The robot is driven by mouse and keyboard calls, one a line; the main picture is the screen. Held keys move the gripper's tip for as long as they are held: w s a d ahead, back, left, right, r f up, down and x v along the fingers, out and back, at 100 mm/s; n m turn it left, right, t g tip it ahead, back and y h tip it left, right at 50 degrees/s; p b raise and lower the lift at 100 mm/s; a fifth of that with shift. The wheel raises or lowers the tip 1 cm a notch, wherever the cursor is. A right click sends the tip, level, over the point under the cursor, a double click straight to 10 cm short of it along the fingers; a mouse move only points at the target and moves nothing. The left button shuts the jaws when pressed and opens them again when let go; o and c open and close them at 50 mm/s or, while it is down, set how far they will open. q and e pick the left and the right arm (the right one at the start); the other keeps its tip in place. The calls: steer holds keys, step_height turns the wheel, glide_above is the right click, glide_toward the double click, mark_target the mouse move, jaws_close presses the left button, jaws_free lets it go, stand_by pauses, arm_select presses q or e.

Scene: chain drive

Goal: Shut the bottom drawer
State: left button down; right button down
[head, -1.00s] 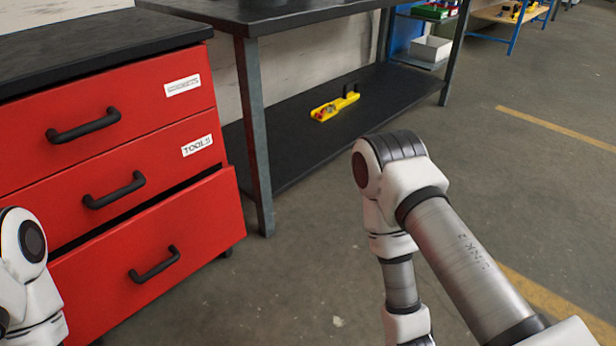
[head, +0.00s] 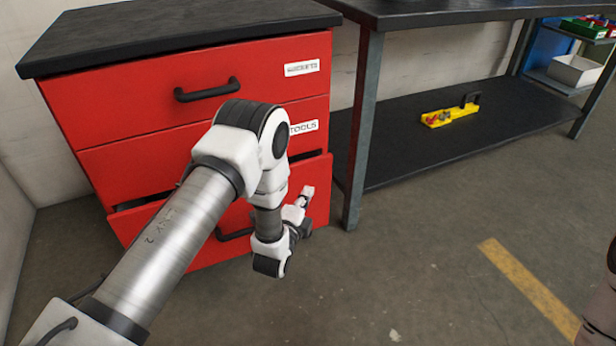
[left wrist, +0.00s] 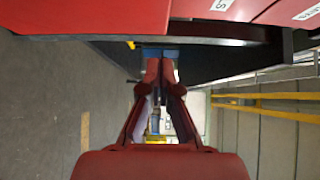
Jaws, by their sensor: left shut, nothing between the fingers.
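The red bottom drawer (head: 222,255) of the cabinet stands partly out, with a dark gap above its front. Its black handle (head: 236,235) is partly hidden behind my left arm. My left gripper (head: 307,192) is in front of the right part of that drawer front. It is shut and empty; I cannot tell if it touches the drawer. In the left wrist view the closed fingers (left wrist: 160,65) point away from the camera, with red drawer fronts (left wrist: 200,8) along the top. My right gripper is out of view.
The middle drawer (head: 120,166), labelled TOOLS, and the top drawer (head: 140,97) look closed. A workbench leg (head: 362,130) stands close to the cabinet's right. A yellow object (head: 450,116) lies on the lower shelf (head: 395,160). The floor in front is clear.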

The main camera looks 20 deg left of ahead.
mark_target(312, 165)
arm_select(q)
steer(key=w+a+b, duration=0.1)
steer(key=w, duration=0.1)
steer(key=w+a+b, duration=0.1)
steer(key=w, duration=0.2)
steer(key=w+b, duration=0.1)
steer(key=w, duration=0.1)
steer(key=shift+w+a+f, duration=0.2)
steer(key=shift+a, duration=0.2)
steer(key=shift+w+a+r+b, duration=0.15)
steer(key=shift+w+a+b, duration=0.15)
steer(key=shift+w+a, duration=0.05)
